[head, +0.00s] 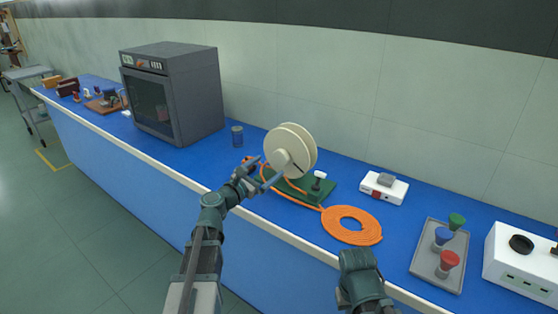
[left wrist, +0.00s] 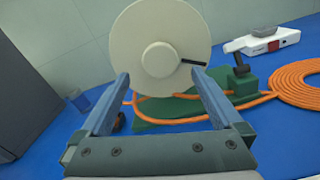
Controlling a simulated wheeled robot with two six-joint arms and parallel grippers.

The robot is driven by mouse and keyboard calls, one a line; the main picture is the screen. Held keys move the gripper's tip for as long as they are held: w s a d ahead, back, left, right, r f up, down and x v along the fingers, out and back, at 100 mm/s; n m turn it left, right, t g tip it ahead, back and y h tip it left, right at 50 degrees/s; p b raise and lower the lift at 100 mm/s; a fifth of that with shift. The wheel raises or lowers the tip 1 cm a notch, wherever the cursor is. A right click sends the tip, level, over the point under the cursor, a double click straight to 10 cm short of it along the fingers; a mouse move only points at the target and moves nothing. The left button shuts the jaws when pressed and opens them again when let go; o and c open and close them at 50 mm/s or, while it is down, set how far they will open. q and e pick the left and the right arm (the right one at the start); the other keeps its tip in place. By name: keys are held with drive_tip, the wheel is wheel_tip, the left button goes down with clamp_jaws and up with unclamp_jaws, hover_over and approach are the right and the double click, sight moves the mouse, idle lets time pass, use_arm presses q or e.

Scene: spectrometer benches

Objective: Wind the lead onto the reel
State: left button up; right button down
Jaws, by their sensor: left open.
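The cream reel (head: 290,150) stands upright on a green base (head: 316,190) on the blue bench. It fills the upper middle of the left wrist view (left wrist: 160,45), with a dark slot or pin right of its hub. The orange lead (head: 352,226) lies in a flat coil right of the base, and one strand runs across the base to the reel's left side. My left gripper (head: 262,180) is open and empty in front of the reel; in the left wrist view its fingers (left wrist: 160,88) stand either side of the reel's lower part. My right arm shows at the bottom, its fingers not visible.
A dark grey oven (head: 172,92) and a small jar (head: 237,136) stand to the left. A white box (head: 384,187), a grey tray (head: 424,264) with coloured stoppers and a white instrument (head: 522,262) stand to the right. The bench front edge is clear.

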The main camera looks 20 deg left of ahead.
sight(279, 158)
use_arm(q)
drive_tip(key=x, duration=0.6)
drive_tip(key=shift+w+d, duration=0.1)
drive_tip(key=shift+w, duration=0.25)
clamp_jaws()
